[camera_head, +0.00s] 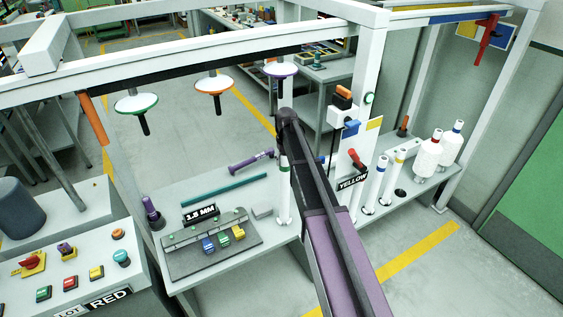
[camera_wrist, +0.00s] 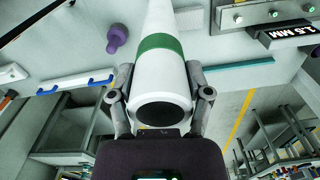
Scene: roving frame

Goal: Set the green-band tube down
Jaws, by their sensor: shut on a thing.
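The green-band tube (camera_wrist: 158,77) is white with a dark open end toward the wrist camera. Its green band (camera_wrist: 160,43) lies just beyond my fingers. My gripper (camera_wrist: 160,95) is shut around the tube near that open end. In the head view the tube (camera_head: 284,203) hangs upright over the bench (camera_head: 265,236), behind my arm, which hides part of it. Its lower end is at or just above the bench top; I cannot tell whether it touches.
White tubes with a blue band (camera_head: 375,187) and a yellow band (camera_head: 393,178) stand to the right, beside a YELLOW sign (camera_head: 352,183). A grey fixture (camera_head: 212,246) with coloured blocks is on the left. A teal rod (camera_head: 224,190) and purple tool (camera_head: 250,161) lie behind it.

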